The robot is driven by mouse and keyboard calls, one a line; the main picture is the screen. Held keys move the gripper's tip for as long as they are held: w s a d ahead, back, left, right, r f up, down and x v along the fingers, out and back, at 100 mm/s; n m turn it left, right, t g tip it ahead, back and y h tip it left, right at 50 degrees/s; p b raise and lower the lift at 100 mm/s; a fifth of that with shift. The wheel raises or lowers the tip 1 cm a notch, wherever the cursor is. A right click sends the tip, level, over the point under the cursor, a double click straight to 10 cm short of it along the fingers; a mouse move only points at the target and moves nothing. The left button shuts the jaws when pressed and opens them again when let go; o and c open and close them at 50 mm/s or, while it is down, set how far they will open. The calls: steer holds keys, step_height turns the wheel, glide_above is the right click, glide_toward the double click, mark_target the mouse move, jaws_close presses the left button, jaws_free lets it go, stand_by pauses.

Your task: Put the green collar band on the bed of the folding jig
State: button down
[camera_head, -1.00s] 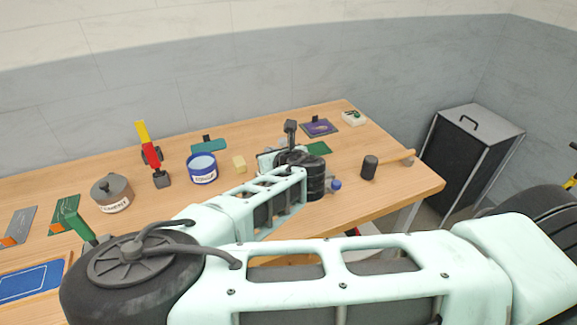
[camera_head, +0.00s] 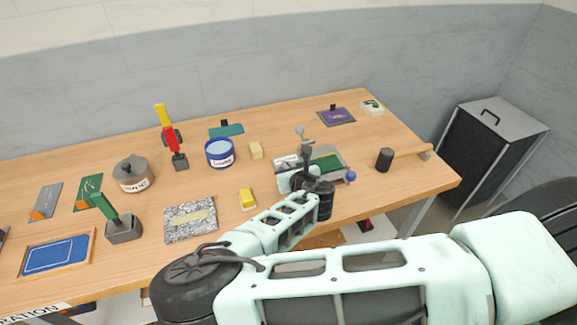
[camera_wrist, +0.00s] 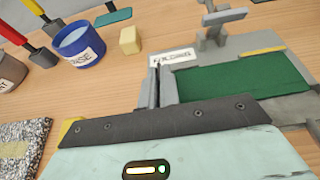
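The folding jig (camera_wrist: 212,45) is a grey fixture with a label, in the middle of the wrist view. It also shows right of centre in the head view, partly behind my arm. The green collar band (camera_wrist: 240,86) is a flat green strip over the jig's bed; it also shows in the head view (camera_head: 328,163). Whether its whole underside touches the bed I cannot tell. My gripper (camera_wrist: 160,82) is at the band's left end, its fingers close together with a thin dark gap, apparently pinching that end. My gripper's body hides the band's near edge.
A yellow block (camera_head: 256,150) and a blue tub (camera_head: 220,153) stand left of the jig. A dark-headed mallet (camera_head: 385,159) lies to the right. A speckled pad (camera_head: 190,219) and a green-handled tool (camera_head: 122,227) are nearer on the left.

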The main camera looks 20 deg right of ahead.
steer(key=shift+f, duration=0.2)
steer(key=c, duration=1.6)
jaws_free()
steer(key=shift+r, duration=0.1)
steer(key=shift+c, duration=0.2)
steer(key=shift+r, duration=0.1)
